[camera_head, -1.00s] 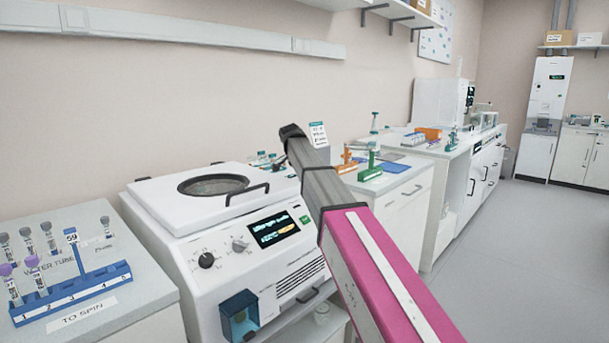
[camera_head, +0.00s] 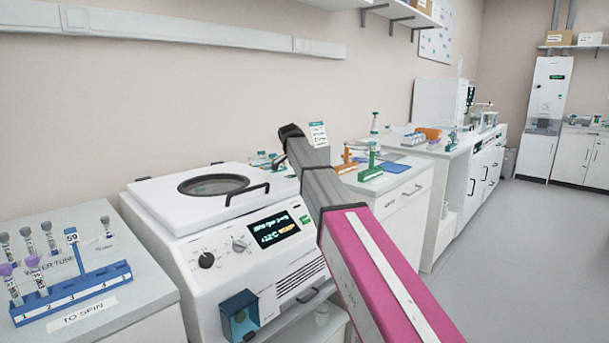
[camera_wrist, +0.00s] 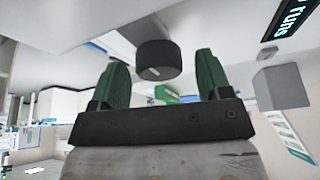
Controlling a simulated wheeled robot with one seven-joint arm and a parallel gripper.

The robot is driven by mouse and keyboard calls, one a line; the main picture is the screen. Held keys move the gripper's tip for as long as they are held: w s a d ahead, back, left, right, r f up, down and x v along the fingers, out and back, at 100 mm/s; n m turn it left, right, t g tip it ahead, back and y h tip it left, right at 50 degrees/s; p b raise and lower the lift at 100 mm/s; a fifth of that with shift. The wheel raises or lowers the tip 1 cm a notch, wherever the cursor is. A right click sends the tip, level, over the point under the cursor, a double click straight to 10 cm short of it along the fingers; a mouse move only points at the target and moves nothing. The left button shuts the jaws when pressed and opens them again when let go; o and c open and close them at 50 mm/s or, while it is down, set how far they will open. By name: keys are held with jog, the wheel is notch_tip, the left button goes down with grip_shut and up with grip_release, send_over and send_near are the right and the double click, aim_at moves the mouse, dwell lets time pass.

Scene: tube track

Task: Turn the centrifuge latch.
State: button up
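The white centrifuge (camera_head: 165,222) stands on the bench in the head view. Its flat lid, with a round window and dark handle, is down. Its front has a black dial (camera_head: 206,261), a grey dial (camera_head: 240,244) and a lit display (camera_head: 273,232). In the wrist view, my gripper (camera_wrist: 160,75) has two green fingers wide apart with nothing held. A dark round knob (camera_wrist: 158,58) with a pale mark shows ahead, between the fingertips. I cannot tell whether it is the latch, or whether the fingers touch it. My arm hides part of the centrifuge's right side.
A blue rack (camera_head: 75,298) with several tubes stands on the left bench. A blue box (camera_head: 240,316) is at the centrifuge's front. A grey block (camera_wrist: 281,88) is right of the fingers in the wrist view. The floor (camera_head: 530,255) at right is clear.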

jog(key=v, duration=1)
jog(key=shift+r, duration=0.35)
jog(key=shift+s+a, duration=0.1)
jog(key=shift+a, duration=0.05)
